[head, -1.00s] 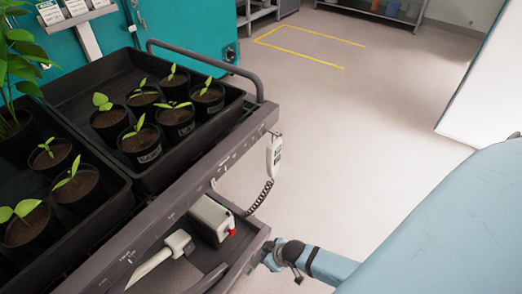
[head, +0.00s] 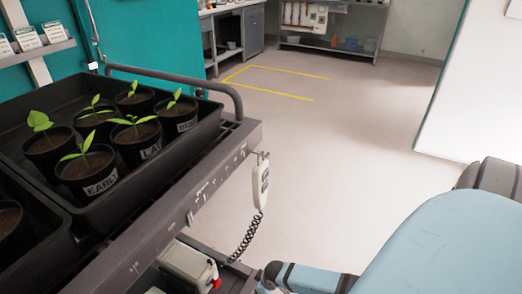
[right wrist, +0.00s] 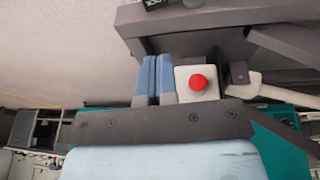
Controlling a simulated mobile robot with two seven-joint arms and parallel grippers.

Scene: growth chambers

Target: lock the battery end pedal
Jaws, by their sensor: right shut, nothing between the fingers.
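The cart (head: 205,180) carries a pale box (head: 188,262) with a red button under its top edge, at the bottom of the head view. The box and its red button also show in the right wrist view (right wrist: 184,92). I cannot make out a pedal in either view. My right gripper (right wrist: 156,75) is shut and empty, its blue fingers together beside the pale box in the right wrist view; I cannot tell whether they touch it. In the head view, part of my right arm is low beside the cart's end. My left gripper is not in view.
A hand control (head: 260,183) with a coiled cord hangs from the cart's end. A black tray (head: 60,195) of potted seedlings stands on top. The floor (head: 340,170) to the right is clear, with a yellow marking (head: 275,92) farther back. A white panel (head: 475,90) stands at right.

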